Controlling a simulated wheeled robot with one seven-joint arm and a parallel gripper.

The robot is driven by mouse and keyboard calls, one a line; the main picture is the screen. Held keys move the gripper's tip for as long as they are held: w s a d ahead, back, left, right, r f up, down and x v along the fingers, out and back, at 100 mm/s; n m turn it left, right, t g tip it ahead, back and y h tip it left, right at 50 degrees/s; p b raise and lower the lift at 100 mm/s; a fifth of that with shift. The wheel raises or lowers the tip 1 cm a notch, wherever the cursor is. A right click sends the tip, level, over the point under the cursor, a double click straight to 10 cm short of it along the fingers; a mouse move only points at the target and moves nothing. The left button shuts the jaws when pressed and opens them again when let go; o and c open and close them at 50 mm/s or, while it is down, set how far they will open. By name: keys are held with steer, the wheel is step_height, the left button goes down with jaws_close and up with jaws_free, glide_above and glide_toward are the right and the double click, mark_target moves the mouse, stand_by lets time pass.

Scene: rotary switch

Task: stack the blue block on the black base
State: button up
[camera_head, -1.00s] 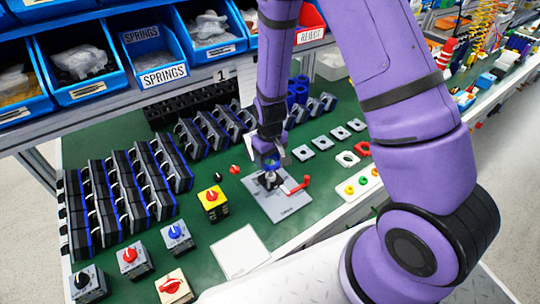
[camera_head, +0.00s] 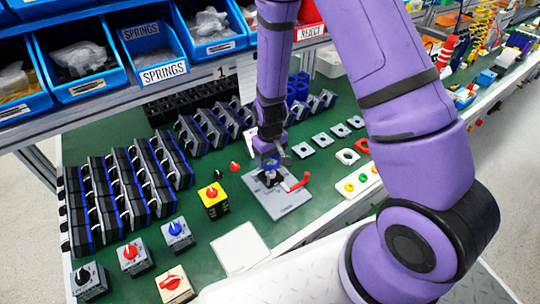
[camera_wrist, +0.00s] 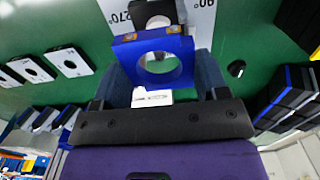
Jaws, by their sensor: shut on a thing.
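My gripper (camera_head: 271,162) is over the grey fixture plate (camera_head: 290,204) in the head view, with the arm reaching down from above. In the wrist view, my gripper (camera_wrist: 162,68) is shut on the blue block (camera_wrist: 126,55), a square piece with a large round hole. One finger is on each side of it. The black base (camera_wrist: 152,12) shows just beyond the block in the wrist view, partly hidden by it. In the head view the dark base area on the plate is small and mostly covered by the gripper. I cannot tell whether block and base touch.
A red handle (camera_head: 299,182) sticks out at the plate's right side. A yellow box with a red knob (camera_head: 213,203) stands to the left. Rows of grey-black switch bodies (camera_head: 120,195) fill the left. A white sheet (camera_head: 239,248) lies in front.

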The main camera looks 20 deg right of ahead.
steer(key=shift+f, duration=1.1)
steer(key=o, duration=1)
step_height(320, 180, up, 11)
steer(key=s+d+r+m+t, duration=0.1)
steer(key=s+d+r, duration=0.15)
steer(key=r, duration=0.85)
steer(key=s+d+r+t, duration=0.15)
steer(key=s+r, duration=0.25)
steer(key=r, duration=0.7)
steer(key=s+d+r+t, duration=0.1)
steer(key=s+r, duration=0.4)
steer(key=s, duration=0.3)
steer(key=s+d+r+m+t, duration=0.1)
steer(key=s+d+r, duration=0.1)
steer(key=s+r, duration=0.4)
steer(key=shift+s+t, duration=0.35)
steer(key=shift+s, duration=0.65)
